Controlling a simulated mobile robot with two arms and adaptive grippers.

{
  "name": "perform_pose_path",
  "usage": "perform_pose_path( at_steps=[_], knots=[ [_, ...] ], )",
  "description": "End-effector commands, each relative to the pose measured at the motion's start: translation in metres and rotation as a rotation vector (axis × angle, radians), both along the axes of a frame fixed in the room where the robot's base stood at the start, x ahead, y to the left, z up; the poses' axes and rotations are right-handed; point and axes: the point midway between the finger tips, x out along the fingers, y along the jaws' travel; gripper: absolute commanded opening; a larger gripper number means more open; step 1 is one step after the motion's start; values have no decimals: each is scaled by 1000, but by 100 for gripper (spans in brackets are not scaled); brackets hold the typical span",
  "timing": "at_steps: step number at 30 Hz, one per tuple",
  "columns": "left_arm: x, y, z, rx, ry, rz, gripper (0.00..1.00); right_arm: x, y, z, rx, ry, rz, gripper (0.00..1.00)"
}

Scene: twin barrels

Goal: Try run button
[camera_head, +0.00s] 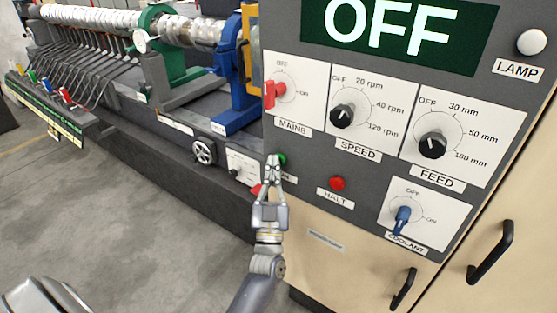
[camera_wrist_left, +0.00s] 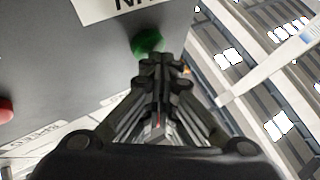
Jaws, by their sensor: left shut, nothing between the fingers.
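The green run button (camera_head: 282,159) is on the grey control panel (camera_head: 310,158), below the MAINS switch. Its label is mostly hidden by my gripper. My left gripper (camera_head: 273,160) is shut and empty, with its fingertips at the green button. In the left wrist view the button (camera_wrist_left: 148,43) is just beyond the shut fingertips (camera_wrist_left: 165,62); I cannot tell whether they touch it. The display (camera_head: 390,30) reads OFF. My right gripper is not in view.
A red HALT button (camera_head: 337,183) is right of the green one. The SPEED knob (camera_head: 342,116), FEED knob (camera_head: 433,145) and blue COOLANT switch (camera_head: 402,218) are on the same panel. A long machine (camera_head: 150,100) stands at the left. Open floor (camera_head: 130,210) is in front of it.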

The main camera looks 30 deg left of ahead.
Motion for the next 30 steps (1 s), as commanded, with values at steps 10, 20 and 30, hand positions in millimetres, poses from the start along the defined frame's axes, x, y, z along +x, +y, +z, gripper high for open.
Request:
perform_pose_path(
  at_steps=[10, 20, 30],
  knots=[
    [-12, 1, 0, 1, 0, 1, 0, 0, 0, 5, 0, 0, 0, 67],
    [-22, 2, 1, 2, 2, 1, 0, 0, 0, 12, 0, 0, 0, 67],
    [-55, 4, 1, 1, 3, 0, 0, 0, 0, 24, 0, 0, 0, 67]
  ],
)
